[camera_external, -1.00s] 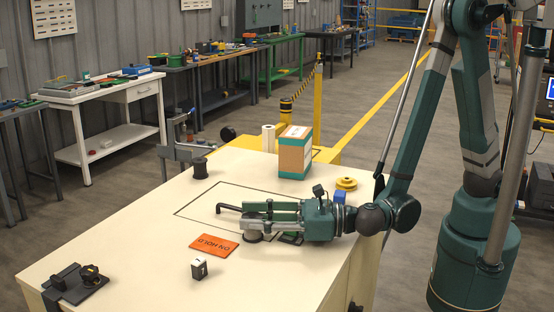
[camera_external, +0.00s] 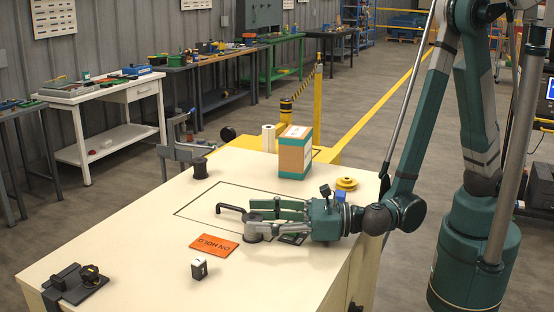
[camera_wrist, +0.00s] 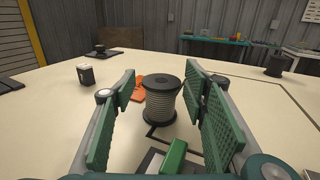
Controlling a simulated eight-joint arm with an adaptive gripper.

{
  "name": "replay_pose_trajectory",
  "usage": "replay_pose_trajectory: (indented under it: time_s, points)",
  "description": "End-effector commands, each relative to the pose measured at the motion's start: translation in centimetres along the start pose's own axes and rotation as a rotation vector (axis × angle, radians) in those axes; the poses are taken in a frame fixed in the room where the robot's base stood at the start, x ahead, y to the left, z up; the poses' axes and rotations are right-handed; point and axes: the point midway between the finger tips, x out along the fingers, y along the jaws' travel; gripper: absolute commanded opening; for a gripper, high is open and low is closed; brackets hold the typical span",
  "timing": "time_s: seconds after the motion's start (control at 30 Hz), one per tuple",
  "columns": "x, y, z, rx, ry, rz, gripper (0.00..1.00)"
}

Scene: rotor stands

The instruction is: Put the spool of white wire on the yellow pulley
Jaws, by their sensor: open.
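The spool of white wire (camera_wrist: 164,101) stands upright on the table in the wrist view, with dark end discs and pale wire between them. My gripper (camera_wrist: 160,86) is open, with one finger on each side of the spool and gaps showing on both sides. In the external view, my gripper (camera_external: 257,216) lies low over the table, and the spool (camera_external: 264,229) is partly hidden by the near finger. The yellow pulley (camera_external: 346,184) lies at the table's right side, behind my gripper. It is not in the wrist view.
An orange card (camera_external: 214,245) lies near the spool. A small black-and-white block (camera_external: 199,268) stands closer to the front. A dark spool (camera_external: 200,168) and a cardboard box (camera_external: 295,153) stand farther back. A blue block (camera_external: 340,195) sits beside the pulley.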

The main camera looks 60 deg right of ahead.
Motion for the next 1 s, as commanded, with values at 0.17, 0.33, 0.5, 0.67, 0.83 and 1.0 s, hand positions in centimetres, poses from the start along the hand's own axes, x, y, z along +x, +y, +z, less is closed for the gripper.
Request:
replay_pose_trajectory:
  time_s: [0.17, 0.33, 0.5, 0.67, 0.83, 1.0]
  points:
    - [-2.5, 0.1, 0.1, 0.0, 0.0, 0.002, 0.44]
    - [-4.5, 0.1, 0.1, 0.0, 0.0, 0.002, 0.44]
    - [-5.6, 0.0, 0.1, 0.0, 0.0, 0.0, 0.44]
    - [-5.8, 0.0, 0.0, 0.0, 0.0, 0.0, 0.44]
    - [-5.8, 0.0, 0.0, 0.0, 0.0, 0.0, 0.44]
    - [-5.8, 0.0, 0.0, 0.0, 0.0, 0.0, 0.44]
